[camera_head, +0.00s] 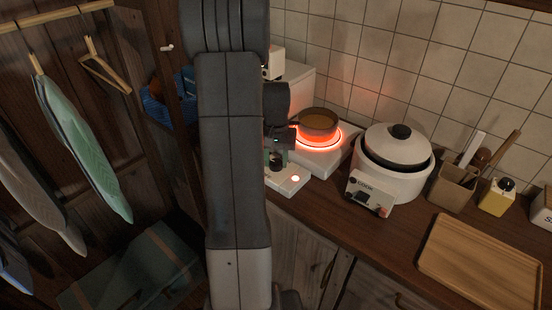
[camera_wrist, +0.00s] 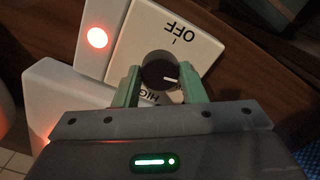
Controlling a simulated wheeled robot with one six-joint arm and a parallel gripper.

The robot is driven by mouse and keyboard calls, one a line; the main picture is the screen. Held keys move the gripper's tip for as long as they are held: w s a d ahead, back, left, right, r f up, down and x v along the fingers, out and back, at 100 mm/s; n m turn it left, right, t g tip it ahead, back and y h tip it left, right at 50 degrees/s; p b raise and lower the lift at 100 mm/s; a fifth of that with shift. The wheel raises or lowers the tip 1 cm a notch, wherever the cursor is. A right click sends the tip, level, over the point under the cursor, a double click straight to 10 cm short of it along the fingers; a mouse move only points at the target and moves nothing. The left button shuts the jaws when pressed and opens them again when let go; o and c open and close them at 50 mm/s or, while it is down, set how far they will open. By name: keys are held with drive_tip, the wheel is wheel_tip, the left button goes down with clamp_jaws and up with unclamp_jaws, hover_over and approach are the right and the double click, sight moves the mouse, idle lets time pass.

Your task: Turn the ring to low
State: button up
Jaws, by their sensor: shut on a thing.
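The cooking ring (camera_head: 330,141) glows bright orange-red on its white hotplate. A brown pan (camera_head: 318,124) stands on it. In the wrist view, the dark round knob (camera_wrist: 155,68) sits on a white control panel (camera_wrist: 195,50). OFF shows upside down above it, and part of HIGH shows below, partly covered by my gripper. The knob's white mark points to the right. A red lamp (camera_wrist: 97,38) is lit beside the panel. My gripper (camera_wrist: 160,73) is shut on the knob, with one green finger on each side. In the head view my arm partly hides the panel.
A white rice cooker (camera_head: 398,165) stands right of the hotplate. Further right are a utensil holder (camera_head: 453,190), a yellow jar (camera_head: 496,199) and a wooden tray (camera_head: 480,262). Cloths, including a green one (camera_head: 80,140), hang at the left. The tiled wall is behind the counter.

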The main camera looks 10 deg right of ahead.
sight(276, 162)
drive_tip(key=shift+m, duration=0.8)
drive_tip(key=o, duration=1)
drive_tip(key=shift+r, duration=0.1)
wheel_tip(276, 162, up, 14)
drive_tip(key=shift+f, duration=0.15)
drive_tip(key=shift+f, duration=0.1)
